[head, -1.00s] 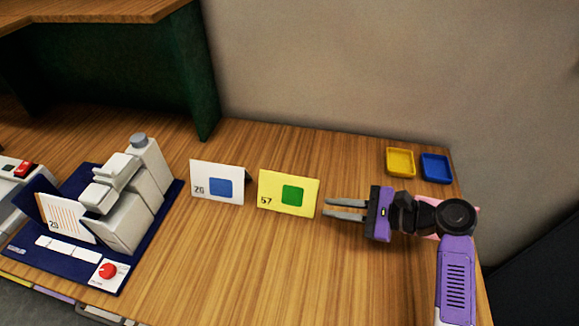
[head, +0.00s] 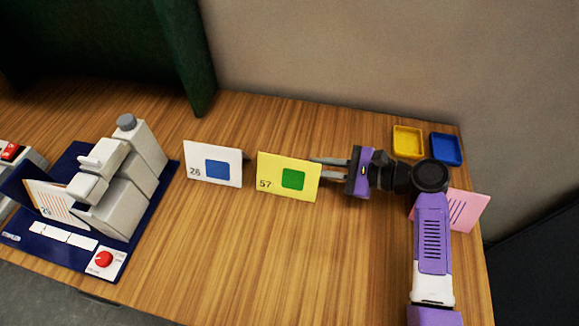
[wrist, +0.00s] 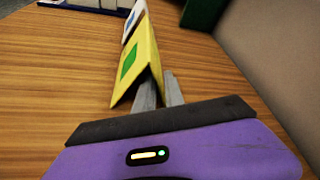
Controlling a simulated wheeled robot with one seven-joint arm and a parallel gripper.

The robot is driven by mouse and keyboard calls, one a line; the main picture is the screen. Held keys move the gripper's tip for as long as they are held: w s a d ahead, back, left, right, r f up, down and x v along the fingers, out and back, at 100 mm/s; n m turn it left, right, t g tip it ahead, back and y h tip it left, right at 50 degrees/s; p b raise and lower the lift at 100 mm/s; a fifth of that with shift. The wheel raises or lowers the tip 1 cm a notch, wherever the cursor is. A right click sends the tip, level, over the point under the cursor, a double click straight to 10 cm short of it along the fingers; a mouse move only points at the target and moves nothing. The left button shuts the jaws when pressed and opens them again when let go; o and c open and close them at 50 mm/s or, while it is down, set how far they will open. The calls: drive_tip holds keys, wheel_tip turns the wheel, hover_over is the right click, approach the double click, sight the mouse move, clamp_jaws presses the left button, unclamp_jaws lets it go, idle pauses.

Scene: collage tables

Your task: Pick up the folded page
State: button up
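A yellow folded page (head: 272,183) marked 57 with a green square stands like a tent on the wooden table. It also shows end-on in the wrist view (wrist: 148,62). My gripper (head: 318,166) is at its right end, fingers pointing left. In the wrist view the fingers (wrist: 160,88) are a little apart, one by the tent's open end and one on its wall side; contact cannot be told. A white folded page (head: 203,169) with a blue square stands to the left. A pink page (head: 468,211) with dark stripes is partly hidden behind my arm.
A grey machine on a dark blue base (head: 140,215) stands at left, with a striped page (head: 48,200) and a red knob (head: 104,259). A yellow tray (head: 407,143) and a blue tray (head: 446,149) sit at the back right. The front middle of the table (head: 270,260) is clear.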

drive_tip(key=shift+x, duration=1.85)
clamp_jaws()
drive_tip(key=shift+r, duration=0.1)
